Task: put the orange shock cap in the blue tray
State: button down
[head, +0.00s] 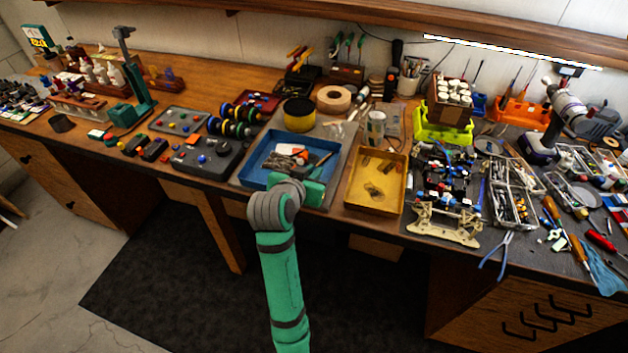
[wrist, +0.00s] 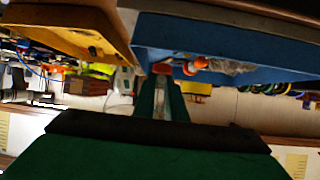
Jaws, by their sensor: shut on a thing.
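The blue tray (head: 262,163) sits near the front of the workbench in the head view, with small orange, white and grey items inside. In the wrist view its blue side (wrist: 240,42) fills the upper right. My gripper (wrist: 161,78) shows with its two green fingers close together, shut on a small orange-red piece at the tips, which looks like the orange shock cap (wrist: 162,69). The fingertips are close to the tray. I cannot tell whether the cap is over or inside it. In the head view my green hand covers the tray's front right edge and hides the cap.
A yellow tray (head: 362,203) stands right of the blue tray. A grey box with coloured knobs (head: 207,157) lies to the left. Tools and parts crowd the right bench.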

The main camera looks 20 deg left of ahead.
notch_tip(320, 180, down, 4)
jog(key=shift+w+a+r, duration=0.1)
jog(key=shift+w, duration=0.05)
jog(key=shift+d, duration=0.6)
jog(key=c, duration=2.1)
grip_release()
jog(key=shift+a, duration=0.2)
